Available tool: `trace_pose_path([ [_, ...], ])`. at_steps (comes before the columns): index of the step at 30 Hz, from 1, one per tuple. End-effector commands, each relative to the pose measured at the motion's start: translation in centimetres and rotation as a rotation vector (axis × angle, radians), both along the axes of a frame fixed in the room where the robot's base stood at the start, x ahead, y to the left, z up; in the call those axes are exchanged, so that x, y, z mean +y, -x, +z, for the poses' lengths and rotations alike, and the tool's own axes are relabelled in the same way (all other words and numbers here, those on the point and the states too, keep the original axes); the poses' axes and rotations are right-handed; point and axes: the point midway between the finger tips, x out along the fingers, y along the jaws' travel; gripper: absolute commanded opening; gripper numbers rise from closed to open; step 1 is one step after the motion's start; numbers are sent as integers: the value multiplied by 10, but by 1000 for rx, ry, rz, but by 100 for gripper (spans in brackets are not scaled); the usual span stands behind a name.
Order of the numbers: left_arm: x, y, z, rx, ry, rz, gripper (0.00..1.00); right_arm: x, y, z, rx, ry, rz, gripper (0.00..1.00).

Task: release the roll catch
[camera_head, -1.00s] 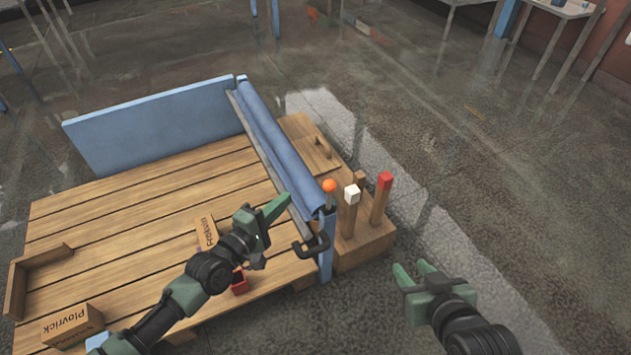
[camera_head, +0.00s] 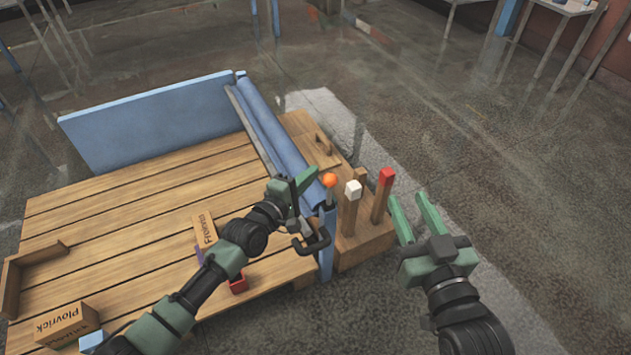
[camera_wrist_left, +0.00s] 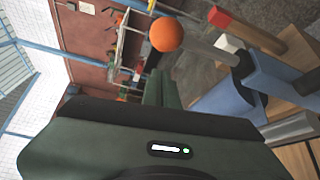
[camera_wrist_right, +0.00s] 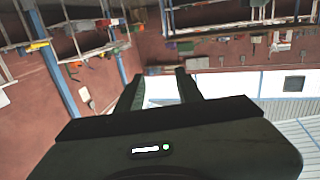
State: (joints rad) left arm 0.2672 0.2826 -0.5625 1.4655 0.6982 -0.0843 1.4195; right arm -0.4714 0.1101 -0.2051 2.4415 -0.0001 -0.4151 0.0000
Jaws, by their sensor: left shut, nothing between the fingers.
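An orange ball knob (camera_head: 330,180) stands on a lever at the near end of the blue roll (camera_head: 275,132); I take it to be the roll catch. It also shows large in the left wrist view (camera_wrist_left: 167,34) on a grey rod. My left gripper (camera_head: 306,180) is shut and empty, just left of the knob in the head view. In the left wrist view the knob appears beyond the fingers, apart from them. My right gripper (camera_head: 410,208) is open and empty, right of the wooden block, over the floor side.
A white-tipped post (camera_head: 352,190) and a red-tipped post (camera_head: 385,182) stand on a wooden block (camera_head: 365,240) right of the knob. A black handle (camera_head: 312,246) sits below it. Boxes, including a Plovrick box (camera_head: 65,322), lie on the slatted deck (camera_head: 140,205).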

Motion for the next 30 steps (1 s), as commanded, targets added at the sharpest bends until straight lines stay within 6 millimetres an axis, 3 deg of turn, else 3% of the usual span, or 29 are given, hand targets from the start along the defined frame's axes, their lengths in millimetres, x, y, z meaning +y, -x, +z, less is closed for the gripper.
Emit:
trace_pose_path([
  [6, -14, 18, 5, 1, 0, 1, 0, -4, 3, -15, 86, 23, -6, 36],
  [21, -16, 21, 6, -4, -4, 2, 0, -4, 3, -19, 99, 26, -7, 36],
  [25, -18, 23, 5, -24, -15, 2, 0, -4, 3, -16, 80, 21, -7, 36],
  [30, -22, 30, 5, -90, -53, 0, 0, 1, -1, 6, -31, -7, 3, 36],
])
